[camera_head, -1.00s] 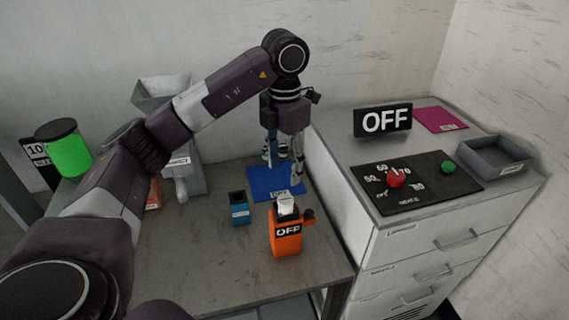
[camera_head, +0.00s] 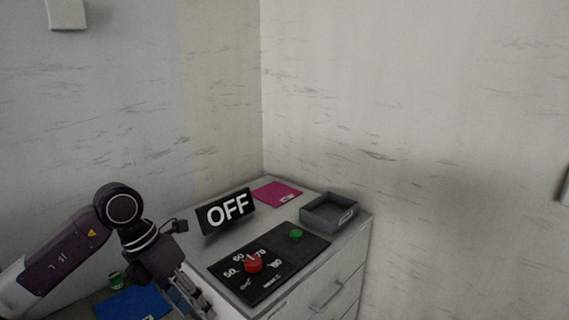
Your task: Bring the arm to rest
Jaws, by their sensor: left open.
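My left arm comes in at the lower left of the head view. Its gripper (camera_head: 190,300) points down beside the left edge of the drawer cabinet, near the blue mat (camera_head: 134,304). The fingers are apart and I see nothing between them; the tips are close to the bottom edge of the picture. My right arm is not in view.
The cabinet (camera_head: 345,262) bears a black panel (camera_head: 285,270) with a red knob (camera_head: 253,265) and green button (camera_head: 296,235), an OFF sign (camera_head: 227,210), a magenta mat (camera_head: 277,193) and a grey tray (camera_head: 329,211). A green-topped item (camera_head: 116,279) stands by the blue mat. Walls close the corner behind.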

